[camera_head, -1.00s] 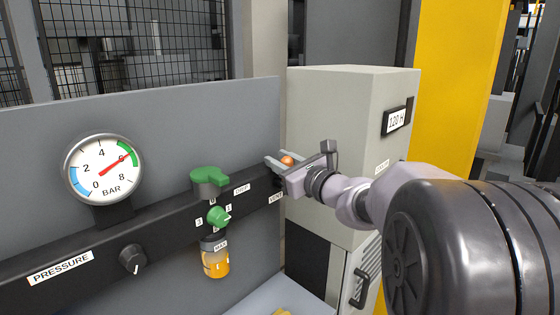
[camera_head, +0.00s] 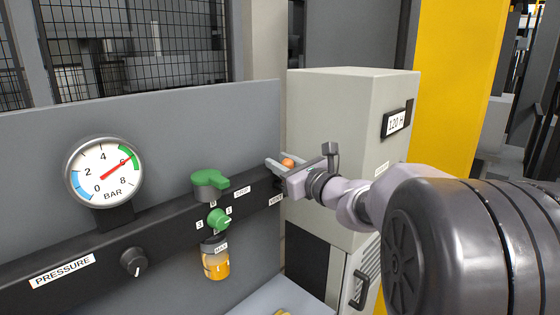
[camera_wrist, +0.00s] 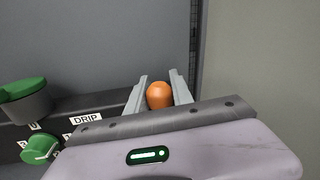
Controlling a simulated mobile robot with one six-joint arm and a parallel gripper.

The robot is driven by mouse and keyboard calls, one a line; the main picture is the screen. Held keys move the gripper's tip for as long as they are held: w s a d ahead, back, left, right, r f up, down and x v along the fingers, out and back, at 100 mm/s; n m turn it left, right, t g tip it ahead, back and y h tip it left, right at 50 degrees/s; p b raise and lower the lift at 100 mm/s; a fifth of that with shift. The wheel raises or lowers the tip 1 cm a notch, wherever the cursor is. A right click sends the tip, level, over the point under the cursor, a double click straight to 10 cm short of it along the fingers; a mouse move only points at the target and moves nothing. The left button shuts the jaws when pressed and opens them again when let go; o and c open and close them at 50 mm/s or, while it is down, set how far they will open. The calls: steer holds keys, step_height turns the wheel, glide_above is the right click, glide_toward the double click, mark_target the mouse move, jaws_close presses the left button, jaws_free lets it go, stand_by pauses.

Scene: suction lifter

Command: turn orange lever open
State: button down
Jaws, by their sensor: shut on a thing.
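The orange lever shows as a small rounded orange knob (camera_head: 288,163) at the right end of the black rail, by the panel's right edge. It also shows in the wrist view as an orange knob (camera_wrist: 160,95) between the two grey fingers. My gripper (camera_head: 281,164) reaches in from the right and is shut on the lever, with a finger on each side of the knob. In the wrist view my gripper (camera_wrist: 160,88) hides the lever's lower part and its mount.
A green lever (camera_head: 210,181) and a small green knob (camera_head: 218,220) sit left of my gripper, above an amber bowl (camera_head: 215,264). A pressure gauge (camera_head: 104,172) and black knob (camera_head: 134,262) are further left. A beige cabinet (camera_head: 335,110) stands close behind my gripper.

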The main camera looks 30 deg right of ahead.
steer(key=m+p, duration=0.1)
steer(key=d+m+p, duration=0.1)
steer(key=p, duration=0.1)
steer(key=shift+w+d+f+m+g, duration=0.15)
steer(key=shift+w+f+m+g, duration=0.05)
steer(key=shift+w+m+g, duration=0.1)
steer(key=c, duration=1.1)
jaws_free()
steer(key=shift+s, duration=0.1)
steer(key=s+d, duration=0.1)
steer(key=s, duration=0.4)
steer(key=s+p, duration=0.1)
steer(key=s, duration=0.5)
steer(key=s+d+r+p, duration=0.1)
steer(key=s, duration=0.5)
steer(key=shift+s+d, duration=0.1)
steer(key=shift+d, duration=0.25)
steer(key=shift+c, duration=0.5)
